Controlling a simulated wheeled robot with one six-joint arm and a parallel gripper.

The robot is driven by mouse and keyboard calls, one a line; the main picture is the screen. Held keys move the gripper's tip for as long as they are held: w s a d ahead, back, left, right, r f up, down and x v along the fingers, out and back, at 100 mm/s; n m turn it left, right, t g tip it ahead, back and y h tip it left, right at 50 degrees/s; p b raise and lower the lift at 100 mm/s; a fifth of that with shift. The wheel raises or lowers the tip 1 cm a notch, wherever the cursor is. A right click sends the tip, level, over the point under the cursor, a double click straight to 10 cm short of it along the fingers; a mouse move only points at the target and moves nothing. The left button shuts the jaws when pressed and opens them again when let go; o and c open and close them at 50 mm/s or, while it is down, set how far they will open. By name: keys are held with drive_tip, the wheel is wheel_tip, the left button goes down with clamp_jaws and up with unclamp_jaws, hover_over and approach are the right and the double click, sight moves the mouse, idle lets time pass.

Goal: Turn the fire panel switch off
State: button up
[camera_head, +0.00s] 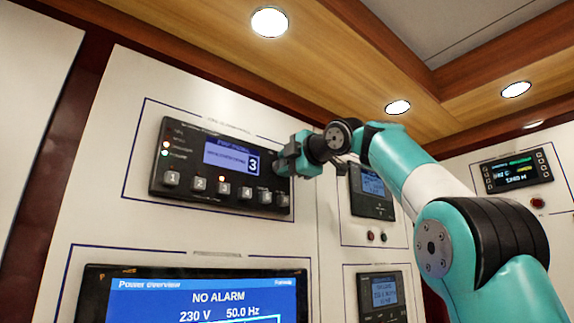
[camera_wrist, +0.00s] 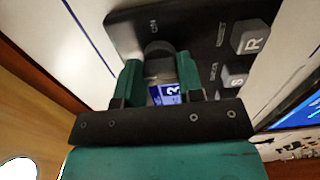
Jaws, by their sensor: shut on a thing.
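The dark control panel (camera_head: 190,191) on the white wall has a blue screen, a row of square numbered buttons and indicator lights at its left. My gripper (camera_head: 284,167) is at its right end, beside the screen. In the wrist view my gripper (camera_wrist: 160,76) has its two green fingers shut on a round dark knob (camera_wrist: 157,49) on the panel face. The knob's pointing direction is unclear. In the head view my gripper hides the knob. Part of the blue screen (camera_wrist: 165,94) shows between the fingers in the wrist view.
A large power overview display (camera_head: 200,300) sits below the panel. Smaller units (camera_head: 372,190) and (camera_head: 385,300) are on the wall to the right, with a red button and a dark one between them. Another small display (camera_head: 516,172) is at far right.

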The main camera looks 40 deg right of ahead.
idle(0.4)
drive_tip(key=o, duration=0.9)
drive_tip(key=shift+s, duration=0.1)
drive_tip(key=s, duration=0.5)
drive_tip(key=s+p, duration=0.1)
drive_tip(key=s, duration=0.5)
drive_tip(key=s+p, duration=0.1)
drive_tip(key=s, duration=0.5)
drive_tip(key=shift+s+d, duration=0.1)
drive_tip(key=shift+d, duration=0.2)
